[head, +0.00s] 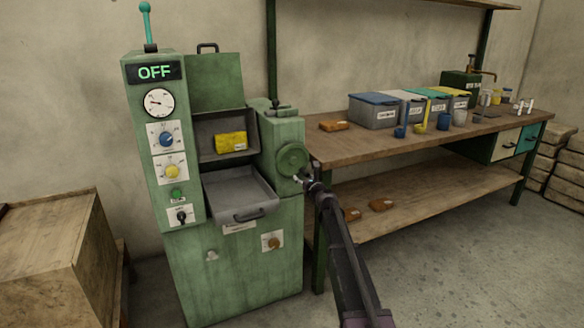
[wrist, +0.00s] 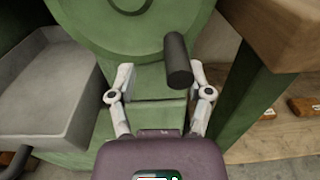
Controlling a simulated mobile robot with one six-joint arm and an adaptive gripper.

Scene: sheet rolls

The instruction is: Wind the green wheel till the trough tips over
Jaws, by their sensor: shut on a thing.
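The green wheel (head: 292,159) is on the right side of the green machine (head: 235,255). In the wrist view the wheel (wrist: 130,25) fills the top, with a dark cylindrical handle (wrist: 178,60) sticking out from it. My gripper (head: 300,181) is at the wheel's lower edge.
The machine's display (head: 155,72) reads OFF. A yellow block (head: 231,142) sits in the opening above the trough. A workbench (head: 400,147) with bins and cups stands close on the right. A wooden crate (head: 55,250) stands at left. The floor in front is clear.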

